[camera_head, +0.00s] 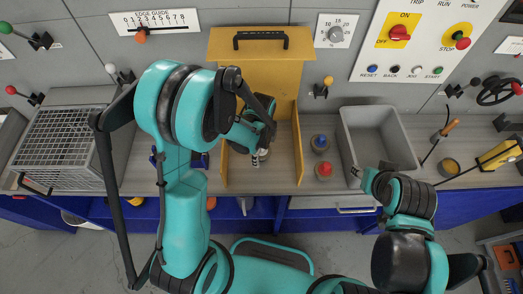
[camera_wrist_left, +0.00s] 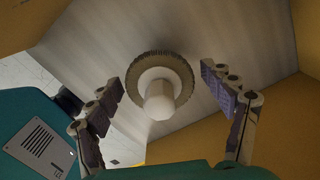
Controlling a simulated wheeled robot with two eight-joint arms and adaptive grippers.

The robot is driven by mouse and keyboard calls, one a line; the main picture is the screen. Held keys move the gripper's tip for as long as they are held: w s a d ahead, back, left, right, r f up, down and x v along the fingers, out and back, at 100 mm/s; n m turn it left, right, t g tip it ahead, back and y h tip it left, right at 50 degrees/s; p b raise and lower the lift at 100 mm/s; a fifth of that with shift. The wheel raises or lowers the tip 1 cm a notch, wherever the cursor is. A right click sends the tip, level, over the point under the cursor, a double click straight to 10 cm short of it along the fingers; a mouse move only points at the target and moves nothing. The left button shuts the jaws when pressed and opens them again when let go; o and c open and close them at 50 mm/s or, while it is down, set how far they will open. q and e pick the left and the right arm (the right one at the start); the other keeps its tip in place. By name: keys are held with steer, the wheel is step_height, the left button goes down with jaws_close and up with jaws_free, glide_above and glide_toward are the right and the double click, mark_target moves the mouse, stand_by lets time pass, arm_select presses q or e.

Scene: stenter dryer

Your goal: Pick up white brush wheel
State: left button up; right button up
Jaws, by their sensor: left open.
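The white brush wheel (camera_wrist_left: 160,112) shows in the left wrist view as a pale round disc with a dark bristled rim and a white rounded hub facing the camera. It stands inside the yellow housing. My left gripper (camera_wrist_left: 161,82) is open, with one finger on each side of the wheel and visible gaps between them. In the head view my left gripper (camera_head: 260,157) reaches down into the housing, and my arm largely hides the wheel. My right gripper (camera_head: 360,174) is by the grey bin's lower left corner; its jaw state is unclear.
The yellow housing (camera_head: 222,45) has side walls close around my left gripper. A blue knob (camera_head: 321,142) and a red knob (camera_head: 325,170) stand to its right, then an open grey bin (camera_head: 380,125). A wire basket (camera_head: 65,140) is at left.

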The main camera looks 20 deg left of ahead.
arm_select(q)
steer(key=c, duration=1.4)
steer(key=shift+r, duration=0.1)
steer(key=shift+r, duration=0.6)
step_height(320, 180, up, 3)
steer(key=shift+f+p, duration=0.15)
steer(key=shift+p, duration=0.55)
steer(key=s+d, duration=0.2)
steer(key=s, duration=0.6)
steer(key=s+d, duration=0.3)
steer(key=s, duration=0.6)
steer(key=shift+s+f, duration=0.2)
steer(key=shift+f, duration=0.05)
